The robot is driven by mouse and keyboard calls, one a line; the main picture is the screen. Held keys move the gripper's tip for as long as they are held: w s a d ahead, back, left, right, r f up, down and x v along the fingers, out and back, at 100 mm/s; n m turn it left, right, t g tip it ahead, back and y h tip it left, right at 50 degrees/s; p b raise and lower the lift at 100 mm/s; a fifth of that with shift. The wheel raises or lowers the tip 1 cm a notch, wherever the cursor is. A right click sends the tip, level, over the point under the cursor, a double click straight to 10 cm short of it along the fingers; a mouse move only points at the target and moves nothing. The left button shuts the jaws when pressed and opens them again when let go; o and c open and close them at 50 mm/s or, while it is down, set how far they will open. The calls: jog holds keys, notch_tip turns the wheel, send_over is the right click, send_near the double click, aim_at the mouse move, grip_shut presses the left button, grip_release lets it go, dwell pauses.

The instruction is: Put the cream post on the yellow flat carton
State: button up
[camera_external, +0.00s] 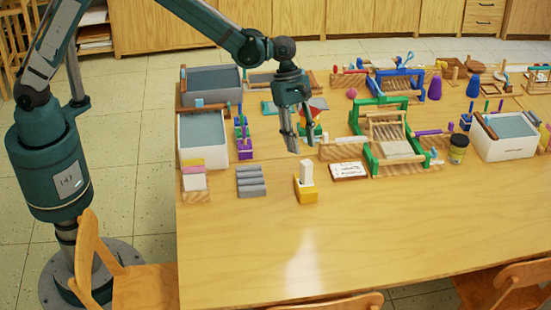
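The cream post (306,173) stands upright at the yellow flat carton (307,196), near the middle of the table's near half. Its lower end meets the yellow carton in the picture, and it looks to rest on it. My gripper (302,146) hangs above and slightly behind the post, with its fingers pointing down. The two fingers are spread apart with nothing visible between them. The gripper looks clear of the post, with a small gap above its top.
Grey ridged blocks (251,181) lie to the left, and a white lettered card (348,171) lies to the right. A green-framed wooden loom (388,135) stands behind the card. A dark jar (458,149) and a white bin (503,137) are further right. The table's front is clear.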

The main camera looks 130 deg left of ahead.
jog(key=shift+v, duration=1.65)
jog(key=shift+d, duration=0.1)
jog(key=s+d+r+m, duration=0.4)
jog(key=d+r+m, duration=0.15)
jog(key=d, duration=0.35)
jog(key=s+d+r+m+y, duration=0.1)
jog(key=s+d+r+m, duration=0.3)
jog(key=d+r, duration=0.4)
jog(key=s+d+r+m, duration=0.4)
jog(key=d+r, duration=0.1)
jog(key=d, duration=0.6)
jog(key=s+d+m+t, duration=0.1)
jog(key=s+d+m, duration=0.8)
jog(key=s, duration=0.4)
jog(key=s+d+m+t, duration=0.2)
jog(key=s+d+m, duration=0.7)
jog(key=s, duration=0.4)
jog(key=shift+s+d+f+y, duration=0.2)
jog(key=shift+d+f+y, duration=0.25)
jog(key=shift+d, duration=0.2)
